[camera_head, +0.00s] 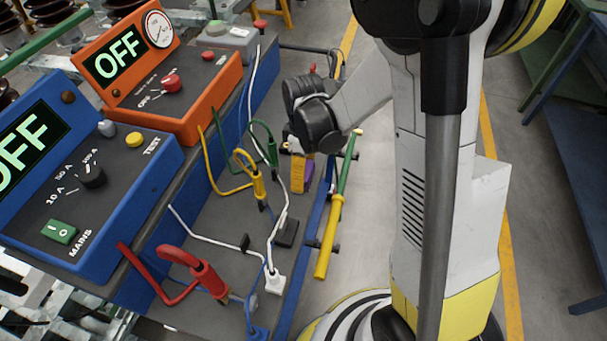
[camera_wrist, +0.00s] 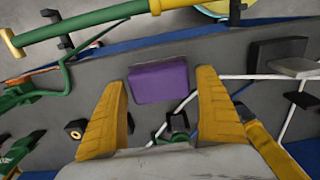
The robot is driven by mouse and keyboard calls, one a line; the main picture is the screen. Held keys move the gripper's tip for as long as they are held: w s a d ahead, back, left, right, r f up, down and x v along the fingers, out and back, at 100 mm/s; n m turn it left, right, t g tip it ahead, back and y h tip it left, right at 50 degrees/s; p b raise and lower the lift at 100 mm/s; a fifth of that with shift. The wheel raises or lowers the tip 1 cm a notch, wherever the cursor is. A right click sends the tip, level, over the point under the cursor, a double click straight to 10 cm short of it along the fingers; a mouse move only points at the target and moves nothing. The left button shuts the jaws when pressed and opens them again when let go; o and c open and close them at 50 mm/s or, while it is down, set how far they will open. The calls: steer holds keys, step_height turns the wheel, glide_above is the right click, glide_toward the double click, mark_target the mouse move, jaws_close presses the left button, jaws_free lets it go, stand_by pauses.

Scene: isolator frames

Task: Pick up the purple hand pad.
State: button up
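The purple hand pad (camera_wrist: 158,84) is a small block on the grey panel, in the upper middle of the wrist view. The two yellow fingers of my gripper (camera_wrist: 163,80) are spread wide, with the pad showing between and slightly past their tips. There is a visible gap on each side, and nothing is held. In the head view a small purple part of the pad (camera_head: 309,174) shows just right of the yellow fingers of my gripper (camera_head: 297,172). The rest of it is hidden behind them there.
A green and yellow rod (camera_head: 336,215) runs along the panel's edge. White cables (camera_head: 281,222), a yellow-handled clamp (camera_head: 256,187) and a black block (camera_head: 287,232) lie close by. The blue (camera_head: 125,165) and orange (camera_head: 190,95) control boxes stand to the left.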

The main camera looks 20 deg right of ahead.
mark_target(306, 170)
steer(key=c, duration=0.8)
steer(key=shift+r+p, duration=0.3)
steer(key=shift+r, duration=0.2)
steer(key=r, duration=0.1)
steer(key=r+p, duration=0.2)
steer(key=r, duration=0.1)
steer(key=shift+s+d, duration=0.15)
steer(key=shift+d, duration=0.1)
steer(key=s+d+r+p, duration=0.4)
steer(key=s+d+r, duration=0.1)
steer(key=d, duration=0.4)
steer(key=shift+s+d+r, duration=0.25)
steer(key=shift+s+r, duration=0.15)
steer(key=shift+r, duration=0.1)
